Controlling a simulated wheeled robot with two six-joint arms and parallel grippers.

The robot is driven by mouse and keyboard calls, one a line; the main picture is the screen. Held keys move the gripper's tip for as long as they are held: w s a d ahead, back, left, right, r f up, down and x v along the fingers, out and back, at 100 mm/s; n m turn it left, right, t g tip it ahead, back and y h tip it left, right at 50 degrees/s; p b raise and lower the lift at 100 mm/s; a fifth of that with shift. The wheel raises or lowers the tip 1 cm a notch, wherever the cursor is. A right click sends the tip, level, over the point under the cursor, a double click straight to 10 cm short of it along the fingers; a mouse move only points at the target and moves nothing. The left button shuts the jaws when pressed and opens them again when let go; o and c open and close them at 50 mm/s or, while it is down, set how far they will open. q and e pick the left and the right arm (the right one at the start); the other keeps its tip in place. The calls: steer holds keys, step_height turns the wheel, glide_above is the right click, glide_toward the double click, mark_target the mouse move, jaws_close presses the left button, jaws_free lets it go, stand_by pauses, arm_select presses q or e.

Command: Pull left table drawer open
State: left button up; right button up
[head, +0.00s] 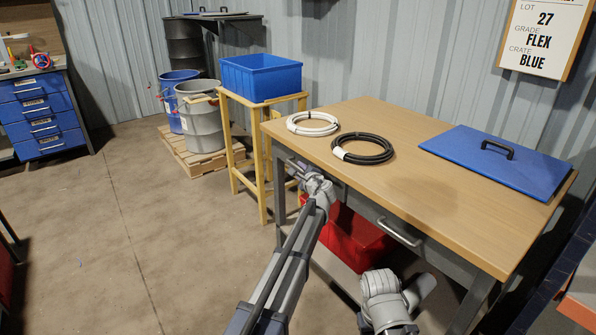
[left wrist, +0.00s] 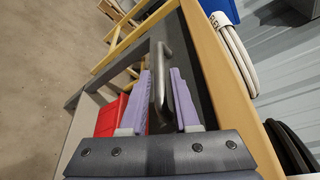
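The wooden-topped table (head: 400,172) has a grey drawer front under its near edge. The left drawer's metal handle (left wrist: 179,98) is a bent bar on the dark grey drawer front (left wrist: 197,75) in the left wrist view. The drawer looks flush with the table frame. My left gripper (head: 300,168) is at this handle. In the left wrist view its two purple fingers (left wrist: 163,78) stand apart, one on each side of the handle, with gaps showing. In the head view the gripper hides most of the handle. My right arm shows at the bottom, but its gripper fingers do not.
A white cable coil (head: 313,124), a black cable coil (head: 362,149) and a blue lid (head: 497,160) lie on the table. A red bin (head: 352,240) stands beneath it. A blue crate (head: 261,77) sits on a wooden stand to the left. The floor at left is clear.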

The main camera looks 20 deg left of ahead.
arm_select(q)
steer(key=shift+x, duration=1.1)
jaws_close()
steer(key=shift+s, duration=0.1)
stand_by(0.5)
